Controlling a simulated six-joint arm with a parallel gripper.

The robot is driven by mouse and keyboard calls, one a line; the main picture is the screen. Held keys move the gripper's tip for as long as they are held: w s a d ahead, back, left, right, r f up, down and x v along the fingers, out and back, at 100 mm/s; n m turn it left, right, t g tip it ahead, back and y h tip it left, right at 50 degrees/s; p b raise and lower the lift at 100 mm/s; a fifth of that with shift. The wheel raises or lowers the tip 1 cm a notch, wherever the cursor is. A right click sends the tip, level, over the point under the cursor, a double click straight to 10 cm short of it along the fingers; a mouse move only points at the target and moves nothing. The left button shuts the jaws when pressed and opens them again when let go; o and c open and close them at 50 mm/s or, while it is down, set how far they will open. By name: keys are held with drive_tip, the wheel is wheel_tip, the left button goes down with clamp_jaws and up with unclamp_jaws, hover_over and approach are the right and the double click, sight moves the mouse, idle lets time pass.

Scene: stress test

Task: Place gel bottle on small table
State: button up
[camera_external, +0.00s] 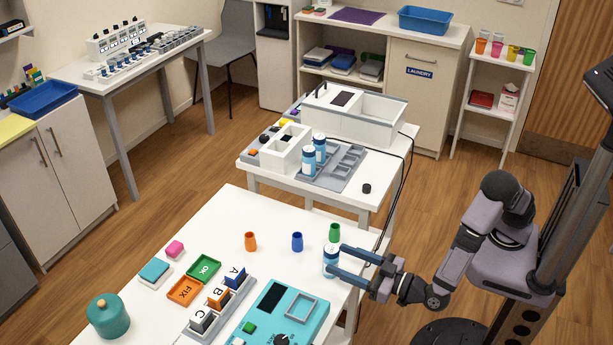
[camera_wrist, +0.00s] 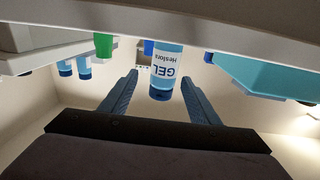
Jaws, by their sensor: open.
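The gel bottle (camera_external: 331,262), white with blue ends and a "GEL" label, stands upright near the right edge of the white front table (camera_external: 215,222). My gripper (camera_external: 337,258) is open around it, one finger on each side. In the wrist view, which is upside down, the bottle (camera_wrist: 167,68) shows between the two blue fingers (camera_wrist: 160,78), with gaps visible beside it. A smaller white table (camera_external: 376,205) stands behind the front table. It holds two similar blue-and-white bottles (camera_external: 314,152) by a grey tray (camera_external: 338,180).
A green cup (camera_external: 334,232) stands just behind the gel bottle, with blue (camera_external: 297,242) and orange (camera_external: 250,242) cups further left. A teal device (camera_external: 282,318) lies in front. A white bin (camera_external: 355,113) and a black knob (camera_external: 367,188) are on the smaller table. A black cable (camera_external: 404,185) hangs at its right.

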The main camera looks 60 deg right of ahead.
drive_tip(key=shift+r, duration=0.1)
wheel_tip(320, 180, up, 5)
drive_tip(key=f, duration=0.5)
drive_tip(key=shift+w+a+f+p, duration=0.2)
drive_tip(key=shift+w+f+p, duration=0.1)
drive_tip(key=shift+w+p, duration=0.1)
drive_tip(key=shift+w+d+f+p, duration=0.1)
drive_tip(key=shift+w+p, duration=0.2)
drive_tip(key=shift+w, duration=1.5)
drive_tip(key=shift+w+f+p, duration=0.1)
drive_tip(key=shift+w+p, duration=0.15)
drive_tip(key=shift+w, duration=1.55)
drive_tip(key=c, duration=1.3)
